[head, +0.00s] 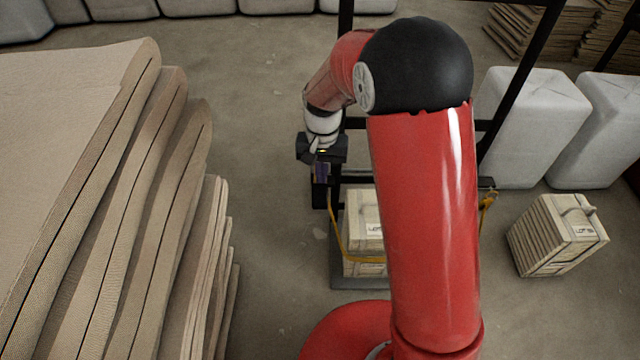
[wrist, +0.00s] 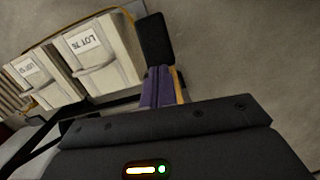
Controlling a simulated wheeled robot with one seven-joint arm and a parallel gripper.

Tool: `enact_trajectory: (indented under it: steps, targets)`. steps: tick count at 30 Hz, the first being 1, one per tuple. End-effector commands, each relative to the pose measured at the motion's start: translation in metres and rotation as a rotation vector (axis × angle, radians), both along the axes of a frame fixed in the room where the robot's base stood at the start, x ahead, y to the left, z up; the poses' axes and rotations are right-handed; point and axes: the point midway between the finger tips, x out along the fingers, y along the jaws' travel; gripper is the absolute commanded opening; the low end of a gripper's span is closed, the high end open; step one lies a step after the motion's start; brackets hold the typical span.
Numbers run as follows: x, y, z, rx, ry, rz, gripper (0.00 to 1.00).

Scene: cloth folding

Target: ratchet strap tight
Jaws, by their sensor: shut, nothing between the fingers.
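The yellow strap (head: 336,230) runs down from the left of the rack and across the front of the pale crates (head: 365,213). Its right part shows by a yellow fitting (head: 488,200); my arm hides its middle. In the wrist view the strap (wrist: 70,28) curves along the crates' far side. My gripper (head: 321,178) is at the strap's left end, shut and empty. In the wrist view my gripper (wrist: 160,72) shows purple pieces close together, beside an orange strip and a black block (wrist: 155,38). I cannot tell whether it touches the block. The ratchet is not clearly visible.
The crates stand on a dark cart base (head: 350,280) with black frame posts (head: 520,80). A loose crate (head: 558,235) is on the floor at right. White bales (head: 530,125) stand behind. A tall brown stack (head: 110,200) fills the left. Floor between stack and cart is clear.

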Motion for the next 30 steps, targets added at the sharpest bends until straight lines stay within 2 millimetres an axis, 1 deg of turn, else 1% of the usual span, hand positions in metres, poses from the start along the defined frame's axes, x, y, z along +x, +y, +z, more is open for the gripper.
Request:
enact_trajectory:
  steps: [2, 5, 12, 16, 21, 30]
  targets:
    - [0.0, 0.0, 0.002, 0.0, 0.002, 0.0, 0.0]
    - [0.001, 0.0, 0.013, 0.001, 0.0, 0.0, 0.0]
    - [0.005, 0.0, 0.055, 0.001, -0.003, 0.0, 0.0]
    - [0.007, -0.001, 0.07, 0.0, -0.001, -0.001, 0.0]
    - [0.008, -0.001, 0.078, 0.0, -0.001, 0.0, 0.0]
    - [0.008, -0.001, 0.078, 0.0, 0.0, 0.0, 0.0]
